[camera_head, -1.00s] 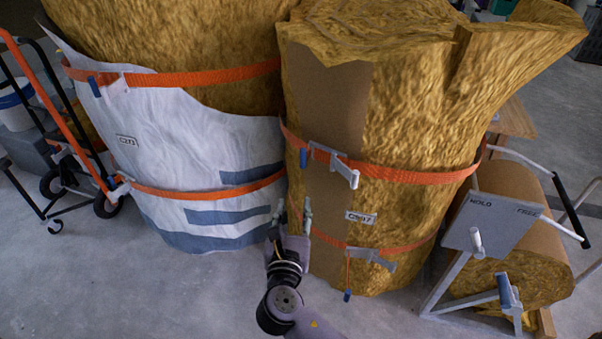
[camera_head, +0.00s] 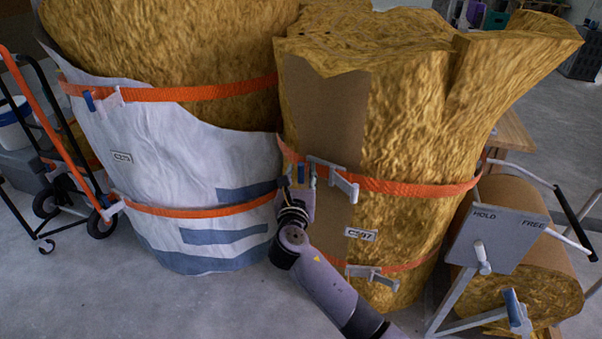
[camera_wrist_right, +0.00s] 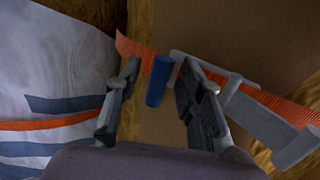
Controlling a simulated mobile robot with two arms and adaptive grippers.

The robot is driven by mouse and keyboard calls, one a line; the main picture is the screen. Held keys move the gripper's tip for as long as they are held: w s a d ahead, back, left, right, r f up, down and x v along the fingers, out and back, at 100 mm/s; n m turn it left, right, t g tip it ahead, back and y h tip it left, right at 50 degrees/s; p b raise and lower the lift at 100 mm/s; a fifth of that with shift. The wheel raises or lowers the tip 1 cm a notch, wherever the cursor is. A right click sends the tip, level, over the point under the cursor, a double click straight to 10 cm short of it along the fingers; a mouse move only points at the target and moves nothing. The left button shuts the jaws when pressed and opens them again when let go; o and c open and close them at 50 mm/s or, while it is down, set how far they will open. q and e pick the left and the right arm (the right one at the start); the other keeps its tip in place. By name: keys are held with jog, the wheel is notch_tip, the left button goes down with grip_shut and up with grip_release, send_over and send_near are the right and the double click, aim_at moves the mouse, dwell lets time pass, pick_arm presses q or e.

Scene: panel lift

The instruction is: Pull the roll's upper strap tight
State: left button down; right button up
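The roll (camera_head: 415,120) of yellow-brown wool with a brown paper strip stands upright at centre right. Its orange upper strap (camera_head: 420,187) runs around it through a grey metal buckle (camera_head: 343,184), which also shows in the wrist view (camera_wrist_right: 255,115). A blue tab (camera_wrist_right: 158,82) hangs at the buckle's left end. My right gripper (camera_head: 298,178) is at the strap, left of the buckle. In the wrist view its fingers (camera_wrist_right: 158,75) are apart, one on each side of the blue tab, with visible gaps. My left gripper is not in view.
A lower orange strap with its own buckle (camera_head: 370,274) is partly behind my right arm. A larger white-wrapped roll (camera_head: 190,150) stands close on the left. A HOLD/FREE panel (camera_head: 498,236) on a frame stands at right, a trolley (camera_head: 62,150) at far left.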

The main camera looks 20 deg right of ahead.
jog(key=shift+x, duration=0.85)
grip_shut()
dwell(0.3)
